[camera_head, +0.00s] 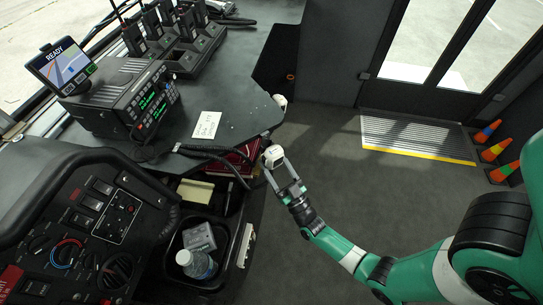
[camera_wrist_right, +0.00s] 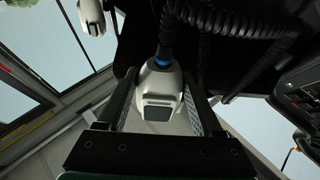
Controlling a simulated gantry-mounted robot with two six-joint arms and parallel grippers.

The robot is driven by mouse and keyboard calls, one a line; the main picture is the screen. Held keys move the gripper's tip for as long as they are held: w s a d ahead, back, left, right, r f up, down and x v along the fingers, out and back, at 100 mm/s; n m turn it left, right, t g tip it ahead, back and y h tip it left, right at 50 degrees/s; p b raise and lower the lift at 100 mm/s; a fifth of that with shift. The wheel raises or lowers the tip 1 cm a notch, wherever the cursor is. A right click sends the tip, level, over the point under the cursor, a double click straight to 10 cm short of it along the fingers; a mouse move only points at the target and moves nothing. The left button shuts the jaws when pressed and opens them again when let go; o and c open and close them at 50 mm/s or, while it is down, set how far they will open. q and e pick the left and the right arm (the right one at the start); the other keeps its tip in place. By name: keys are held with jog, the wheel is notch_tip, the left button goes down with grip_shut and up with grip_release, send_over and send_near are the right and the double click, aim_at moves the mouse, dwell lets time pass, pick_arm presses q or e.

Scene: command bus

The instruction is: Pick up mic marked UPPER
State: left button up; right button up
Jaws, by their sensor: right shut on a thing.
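A white hand mic (camera_head: 273,156) is between the fingers of my right gripper (camera_head: 283,173), beside the edge of the dark desk. The right wrist view shows this mic (camera_wrist_right: 160,88) with a dark square face, a blue ring and a black coiled cord, between the two fingers (camera_wrist_right: 158,112). My right gripper is shut on it. A second white mic (camera_head: 280,100) is at the desk's right corner; it also shows at the top left of the right wrist view (camera_wrist_right: 92,16). I cannot read any marking on either mic. My left gripper is not in view.
Open floor (camera_head: 330,140) lies right.

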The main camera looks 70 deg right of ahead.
aim_at(278, 161)
jog(key=shift+r+p, duration=1.6)
jog(key=shift+r, duration=0.6)
jog(key=shift+s+a+r+p, duration=0.15)
jog(key=shift+s+a+p, duration=0.15)
jog(key=shift+s, duration=0.15)
jog(key=s+a, duration=0.1)
jog(key=s+a+p, duration=0.1)
jog(key=s, duration=0.1)
jog(key=s+a, duration=0.1)
jog(key=s, duration=0.1)
jog(key=shift+r+p, duration=0.3)
jog(key=shift+p, duration=0.05)
